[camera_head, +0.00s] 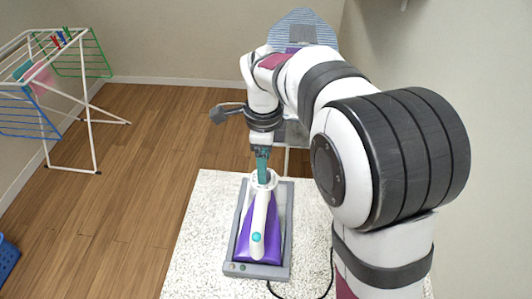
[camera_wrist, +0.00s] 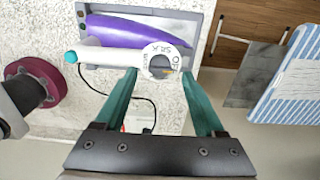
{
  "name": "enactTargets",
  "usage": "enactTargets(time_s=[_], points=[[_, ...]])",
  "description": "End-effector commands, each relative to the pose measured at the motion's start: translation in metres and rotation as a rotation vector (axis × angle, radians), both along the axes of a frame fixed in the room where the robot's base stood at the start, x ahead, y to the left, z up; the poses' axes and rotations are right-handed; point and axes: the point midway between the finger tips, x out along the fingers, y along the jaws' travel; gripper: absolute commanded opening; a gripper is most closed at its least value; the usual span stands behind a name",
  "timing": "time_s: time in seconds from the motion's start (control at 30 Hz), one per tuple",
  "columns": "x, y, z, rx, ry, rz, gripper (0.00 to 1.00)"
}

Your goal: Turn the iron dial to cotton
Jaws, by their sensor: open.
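The iron (camera_head: 272,240) has a purple body and a white handle with a teal button, and lies in a grey tray (camera_head: 231,254). In the wrist view the iron's purple body (camera_wrist: 130,32) runs across the top. Its dial (camera_wrist: 159,66) is a grey knob with a small yellowish mark, set in a white disc with printed letters; "OFF" is legible, other words are too small. My gripper (camera_wrist: 158,72) is open, its teal fingers on either side of the dial; contact cannot be told. In the head view my gripper (camera_head: 262,178) points down at the dial end.
The tray rests on a speckled white tabletop (camera_head: 190,245). A black cord (camera_head: 318,293) lies beside it. A blue-striped ironing board (camera_head: 305,18) stands behind my arm. A drying rack (camera_head: 90,110) stands at the left, with open wooden floor between it and the table.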

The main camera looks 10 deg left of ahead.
Motion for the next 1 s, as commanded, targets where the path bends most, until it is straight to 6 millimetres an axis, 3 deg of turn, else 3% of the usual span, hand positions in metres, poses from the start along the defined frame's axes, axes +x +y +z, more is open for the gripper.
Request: enactTargets(time_s=[0.2,0.47,0.87,1.0], points=[[0.000,0.000,-0.026,0.000,0.001,0.000,0.71],[0.000,0.000,-0.028,0.000,-0.001,0.000,0.71],[0.000,0.000,-0.028,0.000,-0.001,0.000,0.03],[0.000,0.000,-0.028,0.000,-0.001,0.001,0.00]])
